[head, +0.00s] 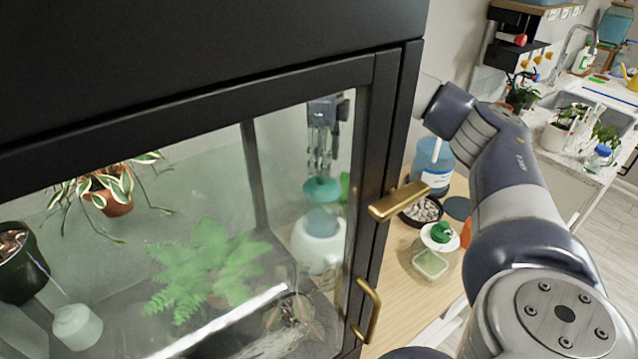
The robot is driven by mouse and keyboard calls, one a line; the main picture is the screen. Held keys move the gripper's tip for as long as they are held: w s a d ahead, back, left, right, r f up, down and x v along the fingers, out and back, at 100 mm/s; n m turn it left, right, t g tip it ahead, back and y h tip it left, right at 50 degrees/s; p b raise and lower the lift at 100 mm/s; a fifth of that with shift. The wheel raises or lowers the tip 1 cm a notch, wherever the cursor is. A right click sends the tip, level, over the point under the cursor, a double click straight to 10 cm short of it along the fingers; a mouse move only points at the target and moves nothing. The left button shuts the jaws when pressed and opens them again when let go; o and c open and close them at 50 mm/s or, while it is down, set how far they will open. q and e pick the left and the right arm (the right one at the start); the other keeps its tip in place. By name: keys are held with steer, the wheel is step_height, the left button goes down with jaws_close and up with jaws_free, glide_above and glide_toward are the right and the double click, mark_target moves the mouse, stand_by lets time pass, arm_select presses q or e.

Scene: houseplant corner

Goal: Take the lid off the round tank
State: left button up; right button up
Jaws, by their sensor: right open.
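The round tank (318,247) is white and rounded, with a bluish upper part, and shows through the glass of the cabinet. A teal lid (322,190) is at its top; through the glass I cannot tell how it sits there. My right gripper (322,168) is open and points down just above the lid, also seen through the glass. Its fingertips are close to the lid's top; whether they touch it is unclear. My left gripper is not in view.
A black-framed glass cabinet (390,150) with brass handles (398,201) fills the left and holds several plants. On the wooden table (395,322) stand a blue-white container (433,160), a bowl of pebbles (421,212) and a green-topped jar (440,234). A sink counter is at the far right.

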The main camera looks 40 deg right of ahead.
steer(key=shift+w+d+f+p, duration=0.15)
steer(key=shift+f+p, duration=0.15)
steer(key=shift+f, duration=0.3)
steer(key=shift+w+d+f+p, duration=0.1)
steer(key=shift+f+p, duration=0.15)
steer(key=shift+f, duration=0.35)
steer(key=shift+w+f, duration=0.2)
steer(key=shift+f, duration=0.9)
steer(key=shift+a, duration=0.1)
steer(key=c, duration=1)
steer(key=shift+c, duration=0.4)
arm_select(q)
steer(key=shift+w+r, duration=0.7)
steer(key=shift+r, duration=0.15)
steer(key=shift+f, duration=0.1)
